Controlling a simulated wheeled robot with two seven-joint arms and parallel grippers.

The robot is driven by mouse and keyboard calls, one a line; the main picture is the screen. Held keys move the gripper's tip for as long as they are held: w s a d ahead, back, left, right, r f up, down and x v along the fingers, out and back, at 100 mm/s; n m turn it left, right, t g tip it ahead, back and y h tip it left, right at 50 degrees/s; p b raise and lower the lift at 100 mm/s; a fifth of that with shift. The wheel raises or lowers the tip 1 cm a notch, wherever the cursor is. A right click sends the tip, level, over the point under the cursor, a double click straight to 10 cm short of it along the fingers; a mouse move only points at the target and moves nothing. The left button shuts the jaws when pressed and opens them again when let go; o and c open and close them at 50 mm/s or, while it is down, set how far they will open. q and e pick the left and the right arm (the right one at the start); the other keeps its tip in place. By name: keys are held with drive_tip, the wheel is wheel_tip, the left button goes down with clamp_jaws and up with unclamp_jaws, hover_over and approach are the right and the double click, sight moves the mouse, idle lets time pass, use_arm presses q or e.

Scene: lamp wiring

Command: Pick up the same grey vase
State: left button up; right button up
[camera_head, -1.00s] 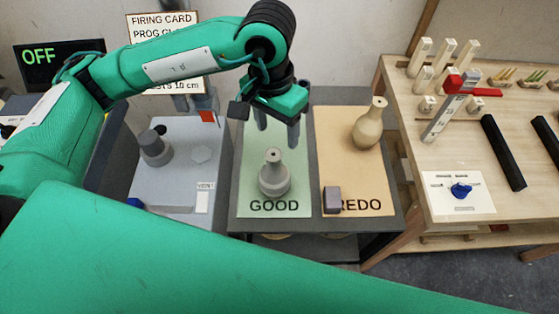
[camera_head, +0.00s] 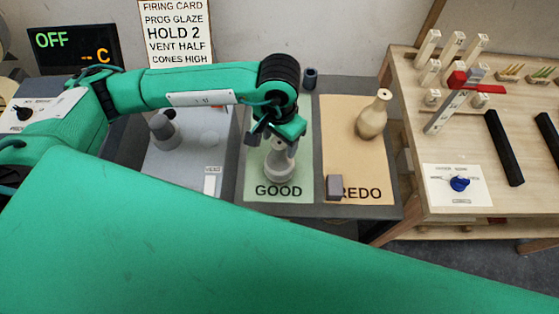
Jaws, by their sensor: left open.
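The grey vase (camera_head: 280,170) stands upright on the green GOOD mat (camera_head: 254,180). My left gripper (camera_head: 277,143) is open and low over it, with its fingers near the vase's neck. The gripper hides part of the vase top, and I cannot tell whether the fingers touch it. Another grey vessel (camera_head: 167,134) with a darker part beside its top is on the grey surface at the left. My right gripper is out of view.
A cream vase (camera_head: 373,116) and a small grey block (camera_head: 334,187) are on the tan REDO mat (camera_head: 345,150). A small dark cup (camera_head: 310,78) stands behind the mats. A wooden bench (camera_head: 470,202) with cones and a blue knob (camera_head: 460,184) is at the right.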

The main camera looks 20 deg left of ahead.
sight(279, 162)
use_arm(q)
drive_tip(key=shift+f+p, duration=0.5)
drive_tip(key=shift+f, duration=1.1)
clamp_jaws()
